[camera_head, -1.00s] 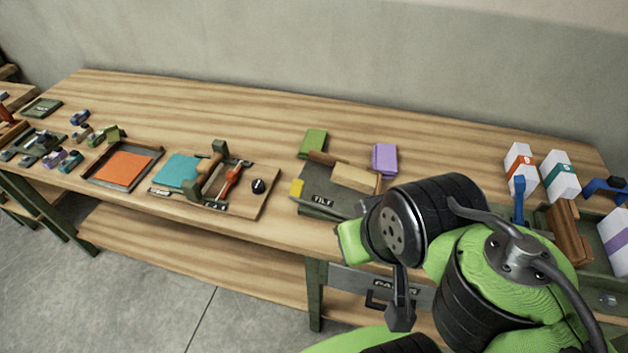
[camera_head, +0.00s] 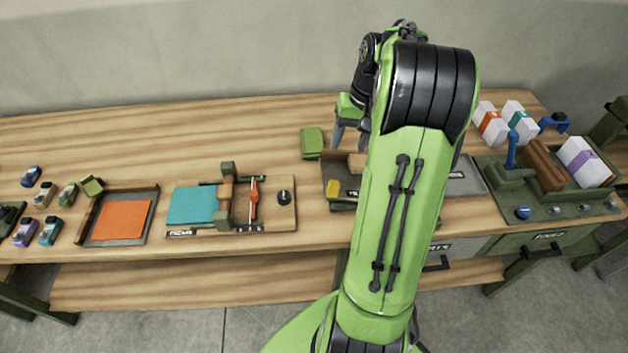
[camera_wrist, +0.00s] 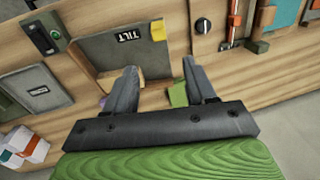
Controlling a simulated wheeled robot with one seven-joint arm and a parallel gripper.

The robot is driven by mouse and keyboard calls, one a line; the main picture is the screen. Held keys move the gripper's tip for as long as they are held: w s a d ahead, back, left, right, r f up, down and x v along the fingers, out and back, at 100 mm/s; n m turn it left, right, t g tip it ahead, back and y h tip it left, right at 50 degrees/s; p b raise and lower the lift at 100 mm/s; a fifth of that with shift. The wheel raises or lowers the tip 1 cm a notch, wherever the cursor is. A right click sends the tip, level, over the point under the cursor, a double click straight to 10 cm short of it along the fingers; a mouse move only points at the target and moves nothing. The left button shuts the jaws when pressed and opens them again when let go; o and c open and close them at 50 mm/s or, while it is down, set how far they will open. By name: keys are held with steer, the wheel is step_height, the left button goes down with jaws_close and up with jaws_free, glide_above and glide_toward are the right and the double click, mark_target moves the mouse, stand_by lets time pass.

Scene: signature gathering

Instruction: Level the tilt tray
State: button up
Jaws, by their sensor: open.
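The dark grey tilt tray (camera_head: 349,181) sits on the bench behind my arm, which hides much of it. Its yellow tab (camera_head: 332,188) shows at the front left. In the wrist view the tray (camera_wrist: 103,47) bears a TILT label, with the yellow tab (camera_wrist: 157,30) at its corner. A wooden block (camera_head: 357,162) shows partly in the tray. My gripper (camera_head: 349,143) is open and empty above the tray's back edge, pointing down. In the wrist view my gripper (camera_wrist: 160,66) has its fingers apart over that edge. I cannot tell the tray's tilt.
A green block (camera_head: 312,142) lies behind the tray's left corner. A board with a teal sheet (camera_head: 192,205) and a dark knob (camera_head: 284,196) lies to the left. A green station with white boxes (camera_head: 585,160) stands right. The back left of the bench is clear.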

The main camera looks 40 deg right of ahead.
mark_target(334, 183)
steer(key=f, duration=0.5)
steer(key=w+a+f+b, duration=0.1)
steer(key=f, duration=0.4)
steer(key=a+f, duration=0.1)
steer(key=f, duration=0.4)
steer(key=shift+w+a+f+b, duration=0.1)
steer(key=shift+w+f+b, duration=0.15)
steer(key=shift+b, duration=0.1)
jaws_close()
